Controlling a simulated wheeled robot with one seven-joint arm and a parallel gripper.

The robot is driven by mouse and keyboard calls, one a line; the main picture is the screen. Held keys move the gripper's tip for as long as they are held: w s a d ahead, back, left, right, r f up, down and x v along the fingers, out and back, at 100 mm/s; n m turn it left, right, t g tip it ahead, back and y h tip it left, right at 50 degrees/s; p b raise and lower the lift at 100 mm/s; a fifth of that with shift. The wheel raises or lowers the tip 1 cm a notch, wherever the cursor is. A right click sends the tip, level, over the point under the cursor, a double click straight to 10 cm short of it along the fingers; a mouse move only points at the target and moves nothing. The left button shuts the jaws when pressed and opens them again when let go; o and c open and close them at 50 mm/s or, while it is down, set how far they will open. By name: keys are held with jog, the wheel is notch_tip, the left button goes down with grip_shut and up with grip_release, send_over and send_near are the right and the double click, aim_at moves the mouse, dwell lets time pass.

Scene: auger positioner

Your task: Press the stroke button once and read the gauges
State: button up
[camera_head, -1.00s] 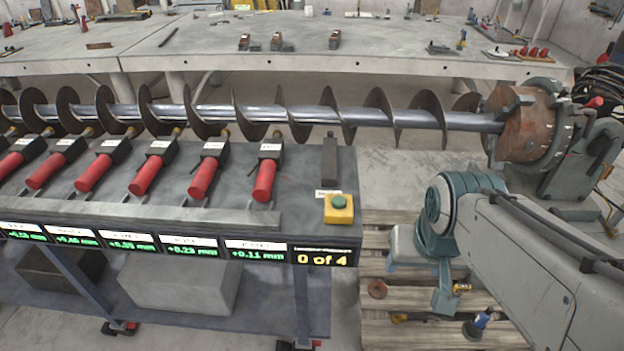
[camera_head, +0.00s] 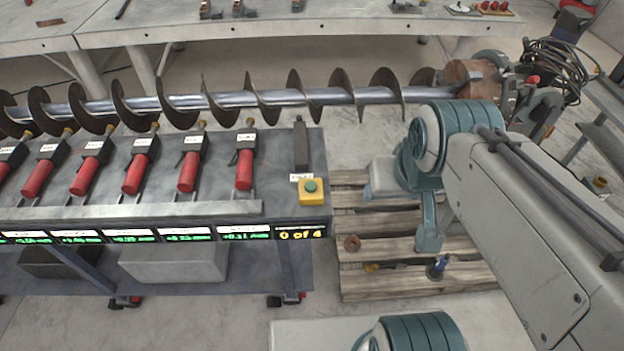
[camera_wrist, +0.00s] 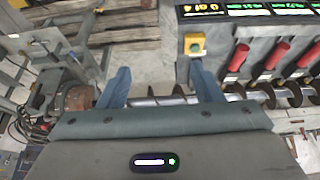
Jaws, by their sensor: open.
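The stroke button is a green button on a yellow box (camera_head: 311,190) at the right end of the grey bench. It also shows in the wrist view (camera_wrist: 194,44), beyond the fingers and nearer the right one. My gripper (camera_wrist: 162,78) is open and empty, with its two blue fingers wide apart and clear of the button. Several red-handled gauges (camera_head: 188,172) stand in a row along the auger (camera_head: 260,98). Green readouts (camera_head: 243,234) sit below on the bench front; the rightmost looks like +0.11 mm, the others are blurred. A yellow counter (camera_head: 301,233) reads 0 of 4.
A wooden pallet (camera_head: 400,285) with small items lies on the floor right of the bench. The rust-brown chuck (camera_head: 472,80) holds the auger's right end, with coiled black cables (camera_head: 560,68) behind. A long grey table (camera_head: 290,35) runs along the back.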

grip_shut()
dwell(1.7)
